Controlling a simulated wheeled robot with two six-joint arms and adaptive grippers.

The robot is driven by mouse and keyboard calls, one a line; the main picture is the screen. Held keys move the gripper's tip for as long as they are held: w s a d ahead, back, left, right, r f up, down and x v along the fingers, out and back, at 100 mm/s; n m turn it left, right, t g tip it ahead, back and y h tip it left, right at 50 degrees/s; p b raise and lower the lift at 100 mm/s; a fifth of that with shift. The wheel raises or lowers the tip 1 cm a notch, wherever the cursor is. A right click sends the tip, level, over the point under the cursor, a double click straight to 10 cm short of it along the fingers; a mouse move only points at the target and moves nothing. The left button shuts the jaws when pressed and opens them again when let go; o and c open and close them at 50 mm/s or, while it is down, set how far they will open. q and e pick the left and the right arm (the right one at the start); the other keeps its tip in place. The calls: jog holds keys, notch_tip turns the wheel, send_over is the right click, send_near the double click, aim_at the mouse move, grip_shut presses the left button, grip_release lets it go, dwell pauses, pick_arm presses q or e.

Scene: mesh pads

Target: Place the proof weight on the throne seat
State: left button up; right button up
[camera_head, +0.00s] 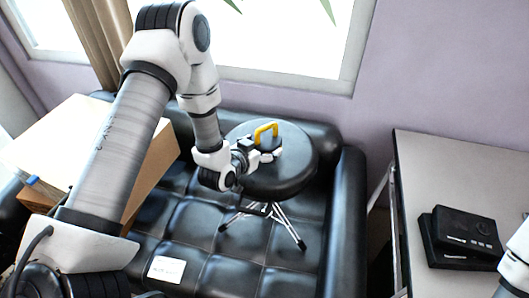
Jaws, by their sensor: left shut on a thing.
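The throne seat (300,170) is a round black padded stool top on a folding metal tripod, standing on a black tufted couch. The proof weight (270,142) has a dark body and a yellow loop handle on top. It shows upright over the back middle of the seat. My left gripper (262,153) is shut on it from the left and front, and its fingers hide the lower part of the weight. I cannot tell whether the weight's base touches the seat. Of my right arm only a part shows at the lower right edge; its gripper is out of view.
A cardboard box (160,165) with a pale top stands on the couch (200,262) at left, behind my left arm. A white card (166,269) lies on the couch front. A grey table (440,165) at right bears black boxes (465,232). A wall and window rise behind.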

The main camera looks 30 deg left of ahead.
pick_arm(q)
jog(key=shift+w+a+f, duration=0.1)
jog(key=shift+w+a, duration=0.1)
jog(key=shift+w, duration=0.1)
notch_tip(320, 180, down, 2)
jog(key=shift+s+f+p, duration=0.1)
jog(key=shift+p, duration=0.45)
jog(key=shift+f, duration=0.55)
jog(key=o, duration=1.5)
jog(key=shift+s+f, duration=0.1)
jog(key=shift+c, duration=0.2)
